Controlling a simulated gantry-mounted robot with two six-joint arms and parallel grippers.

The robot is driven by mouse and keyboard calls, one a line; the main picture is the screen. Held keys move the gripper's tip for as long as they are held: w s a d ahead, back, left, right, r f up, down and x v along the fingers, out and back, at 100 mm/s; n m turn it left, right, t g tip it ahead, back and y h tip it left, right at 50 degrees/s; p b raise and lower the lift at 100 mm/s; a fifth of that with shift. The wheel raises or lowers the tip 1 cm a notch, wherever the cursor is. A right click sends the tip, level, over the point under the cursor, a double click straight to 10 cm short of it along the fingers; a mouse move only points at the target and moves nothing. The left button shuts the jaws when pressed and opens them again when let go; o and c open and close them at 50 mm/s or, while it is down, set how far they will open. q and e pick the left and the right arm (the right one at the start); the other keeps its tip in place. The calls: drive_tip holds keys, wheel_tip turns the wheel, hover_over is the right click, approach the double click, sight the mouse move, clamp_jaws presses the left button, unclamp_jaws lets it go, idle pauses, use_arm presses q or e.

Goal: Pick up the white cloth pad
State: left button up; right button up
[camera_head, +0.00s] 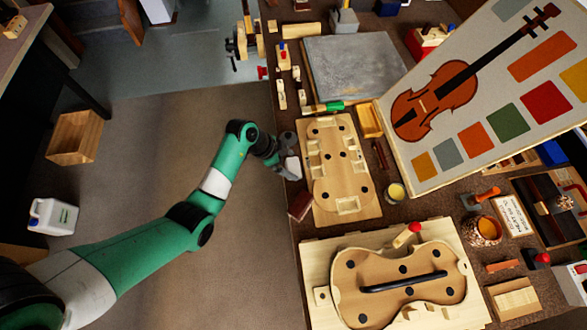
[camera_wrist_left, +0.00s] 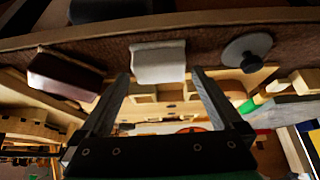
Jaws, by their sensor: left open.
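The white cloth pad (camera_head: 293,167) is a small pale block at the left edge of the bench, beside the wooden violin mould board. In the left wrist view the pad (camera_wrist_left: 158,62) shows just beyond and between the two fingertips. My left gripper (camera_head: 284,169) is at the bench edge right by the pad, and its arm partly crowds the view there. In the left wrist view the left gripper (camera_wrist_left: 161,77) has its fingers spread with nothing held between them. I cannot tell the exact gap to the pad. My right gripper is not in view.
A dark red-brown block (camera_head: 300,205) lies just below the pad at the bench edge. A grey round knob (camera_wrist_left: 247,52) stands close on the pad's other side. The mould board (camera_head: 357,187) lies to the right. Open floor (camera_head: 150,160) lies left of the bench.

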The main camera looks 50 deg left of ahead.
use_arm(q)
drive_tip(key=x, duration=0.2)
drive_tip(key=shift+f+b, duration=0.3)
drive_tip(key=shift+b, duration=0.05)
drive_tip(key=shift+r, duration=0.15)
drive_tip(key=c, duration=1.1)
drive_tip(key=shift+r+p, duration=0.45)
drive_tip(key=shift+p, duration=0.05)
wheel_tip(320, 180, up, 3)
drive_tip(key=shift+f+p, duration=0.1)
drive_tip(key=shift+p, duration=1.1)
drive_tip(key=s+d+r+p, duration=0.1)
drive_tip(key=s+r+p, duration=0.2)
drive_tip(key=s, duration=0.1)
drive_tip(key=s+d+r+p, duration=0.2)
drive_tip(key=s+r+p, duration=0.1)
drive_tip(key=s, duration=0.1)
drive_tip(key=s+d+r+p, duration=0.2)
drive_tip(key=s+r+p, duration=0.1)
drive_tip(key=s, duration=0.2)
drive_tip(key=shift+d+r, duration=0.1)
drive_tip(key=shift+r, duration=0.05)
drive_tip(key=o, duration=0.8)
drive_tip(key=c, duration=0.6)
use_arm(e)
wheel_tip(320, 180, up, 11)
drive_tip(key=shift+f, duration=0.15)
